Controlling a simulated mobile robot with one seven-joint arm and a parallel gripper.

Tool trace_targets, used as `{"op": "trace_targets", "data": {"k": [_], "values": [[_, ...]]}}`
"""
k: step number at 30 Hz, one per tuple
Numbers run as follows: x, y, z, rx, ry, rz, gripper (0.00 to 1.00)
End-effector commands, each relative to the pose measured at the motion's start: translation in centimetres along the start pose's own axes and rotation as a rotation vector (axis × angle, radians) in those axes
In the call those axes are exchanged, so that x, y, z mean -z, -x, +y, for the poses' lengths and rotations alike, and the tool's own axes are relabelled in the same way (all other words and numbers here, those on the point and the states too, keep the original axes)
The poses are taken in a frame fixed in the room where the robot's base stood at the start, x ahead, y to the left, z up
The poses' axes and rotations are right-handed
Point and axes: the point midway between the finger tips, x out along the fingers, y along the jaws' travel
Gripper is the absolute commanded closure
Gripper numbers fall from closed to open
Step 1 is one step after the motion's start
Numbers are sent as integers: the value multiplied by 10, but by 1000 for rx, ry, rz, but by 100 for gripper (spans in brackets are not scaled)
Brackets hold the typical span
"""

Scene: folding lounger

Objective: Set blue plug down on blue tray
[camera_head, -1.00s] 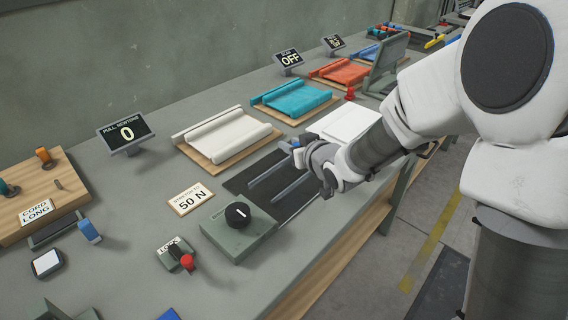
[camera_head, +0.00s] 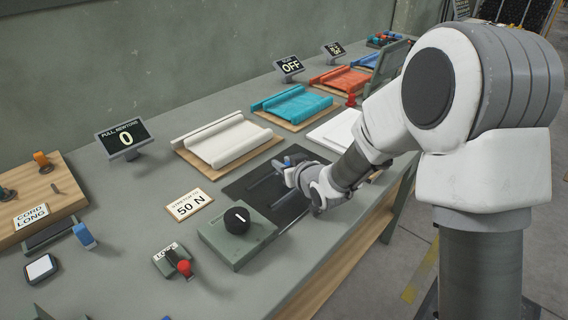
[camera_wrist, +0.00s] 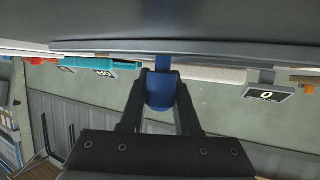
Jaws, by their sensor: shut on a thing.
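My gripper (camera_wrist: 161,84) is shut on the blue plug (camera_wrist: 160,93), which sits between its two dark fingers in the wrist view. In the head view my gripper (camera_head: 285,167) is low over the dark mat with grey rails, and a small bit of blue shows at its tip. Whether the plug touches anything there I cannot tell. A small blue corner (camera_head: 166,318) shows at the bottom edge of the head view, mostly out of frame.
A grey box with a black knob (camera_head: 237,220) stands just in front of my gripper. A display reading 0 (camera_head: 125,138) stands left.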

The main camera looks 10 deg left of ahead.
Motion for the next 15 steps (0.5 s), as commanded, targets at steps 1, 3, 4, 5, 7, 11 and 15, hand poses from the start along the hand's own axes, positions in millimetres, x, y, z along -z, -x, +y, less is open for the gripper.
{"op": "trace_targets", "data": {"k": [1,3,4,5,7,11,15], "values": [[0,0,0,0,0,0,64],[0,0,0,0,0,0,52],[0,0,0,0,0,0,46],[0,0,0,0,0,0,41],[0,0,0,0,0,0,40],[0,0,0,0,0,0,40],[2,1,0,0,0,0,40]]}}
